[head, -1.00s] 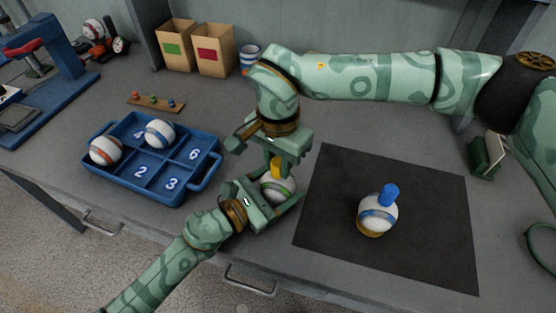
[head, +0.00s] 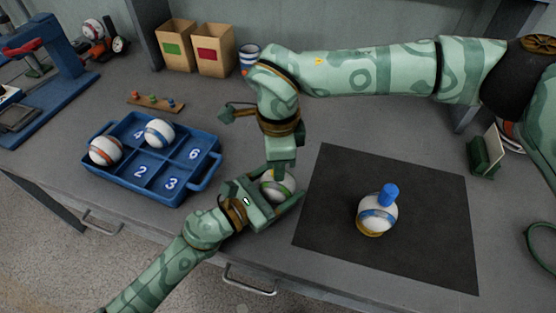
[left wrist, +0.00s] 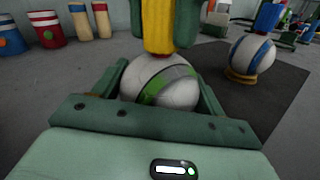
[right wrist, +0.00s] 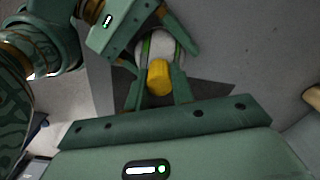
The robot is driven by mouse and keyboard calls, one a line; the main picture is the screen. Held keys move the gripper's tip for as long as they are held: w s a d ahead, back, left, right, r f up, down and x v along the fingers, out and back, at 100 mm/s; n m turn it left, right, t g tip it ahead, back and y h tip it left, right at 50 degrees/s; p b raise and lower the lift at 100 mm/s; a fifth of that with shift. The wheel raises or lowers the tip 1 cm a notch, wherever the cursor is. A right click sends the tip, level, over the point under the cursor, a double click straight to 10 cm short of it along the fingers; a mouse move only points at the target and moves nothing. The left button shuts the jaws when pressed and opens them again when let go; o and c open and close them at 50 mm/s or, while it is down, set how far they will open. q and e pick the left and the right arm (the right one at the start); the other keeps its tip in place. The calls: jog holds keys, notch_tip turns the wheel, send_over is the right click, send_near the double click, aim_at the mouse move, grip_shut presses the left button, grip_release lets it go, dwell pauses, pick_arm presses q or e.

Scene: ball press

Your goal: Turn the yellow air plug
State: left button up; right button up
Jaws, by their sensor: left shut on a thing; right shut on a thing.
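A white ball with a green stripe (head: 274,188) sits between the fingers of my left gripper (head: 281,192), which is shut on it. The yellow air plug (left wrist: 158,27) stands upright on top of this ball in the left wrist view. My right gripper (head: 281,168) comes from above and is shut on the plug, one finger on each side. The yellow plug also shows between the right fingers in the right wrist view (right wrist: 160,77). In the head view, the right gripper hides the plug.
A white ball with a blue stripe and blue plug (head: 378,216) stands on a dark mat (head: 440,185) to the right. A blue numbered tray (head: 205,170) holds two balls at the left. Two cardboard boxes (head: 212,52) and a cup stand at the back.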

pick_arm(q)
jog(key=shift+s+f, duration=0.1)
jog(key=shift+f, duration=0.15)
pick_arm(e)
jog(key=m, duration=0.4)
jog(key=shift+r+m, duration=0.15)
jog(key=shift+m, duration=0.15)
pick_arm(q)
jog(key=shift+f, duration=0.1)
pick_arm(e)
jog(key=m, duration=0.4)
jog(key=shift+a, duration=0.1)
jog(key=m, duration=0.5)
jog(key=shift+w, duration=0.1)
jog(key=shift+r+m, duration=0.1)
jog(key=shift+m, duration=1.8)
jog(key=o, duration=1)
pick_arm(q)
jog(key=shift+r, duration=0.3)
pick_arm(e)
notch_tip(320, 180, up, 12)
